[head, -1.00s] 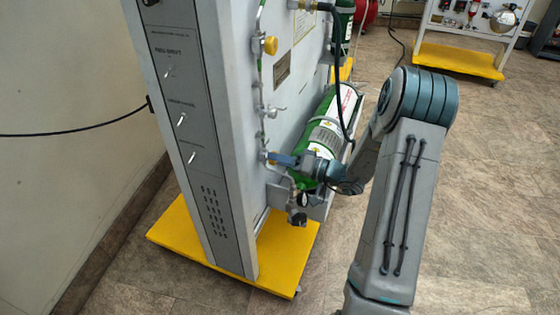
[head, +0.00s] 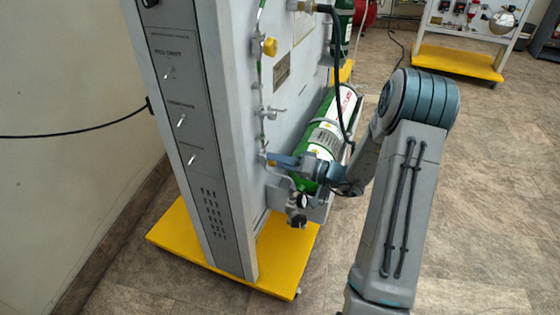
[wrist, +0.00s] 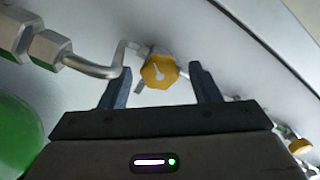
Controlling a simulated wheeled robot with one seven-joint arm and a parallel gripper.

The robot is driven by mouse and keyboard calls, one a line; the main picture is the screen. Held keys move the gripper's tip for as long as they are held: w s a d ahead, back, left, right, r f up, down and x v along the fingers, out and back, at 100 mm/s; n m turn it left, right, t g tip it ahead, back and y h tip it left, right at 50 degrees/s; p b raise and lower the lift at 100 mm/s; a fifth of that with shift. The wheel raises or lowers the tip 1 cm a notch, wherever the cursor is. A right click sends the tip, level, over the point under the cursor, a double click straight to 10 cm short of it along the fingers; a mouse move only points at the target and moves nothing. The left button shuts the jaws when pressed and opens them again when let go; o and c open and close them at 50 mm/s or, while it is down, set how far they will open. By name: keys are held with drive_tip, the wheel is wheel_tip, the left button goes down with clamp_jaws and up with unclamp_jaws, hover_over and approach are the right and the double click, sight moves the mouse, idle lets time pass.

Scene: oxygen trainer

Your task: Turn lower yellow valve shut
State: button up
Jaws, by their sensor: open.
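The lower yellow valve (wrist: 160,71) is a small faceted knob with a pale pointer mark, on a thin silver pipe against the grey panel. In the wrist view it sits between and slightly beyond my open fingertips (wrist: 162,76), with a gap on each side. In the head view my gripper (head: 279,160) reaches left to the panel's side and hides most of this valve. The upper yellow valve (head: 270,46) is higher on the same panel.
A green cylinder (head: 318,150) lies strapped right behind my gripper. Silver pipe fittings (wrist: 45,46) are left of the valve. A black hose (head: 340,90) hangs above. The panel stands on a yellow base (head: 190,240).

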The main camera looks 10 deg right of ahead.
drive_tip(key=v, duration=1.3)
drive_tip(key=shift+s+d+p, duration=0.25)
drive_tip(key=shift+d+p, duration=0.1)
drive_tip(key=shift+p, duration=0.05)
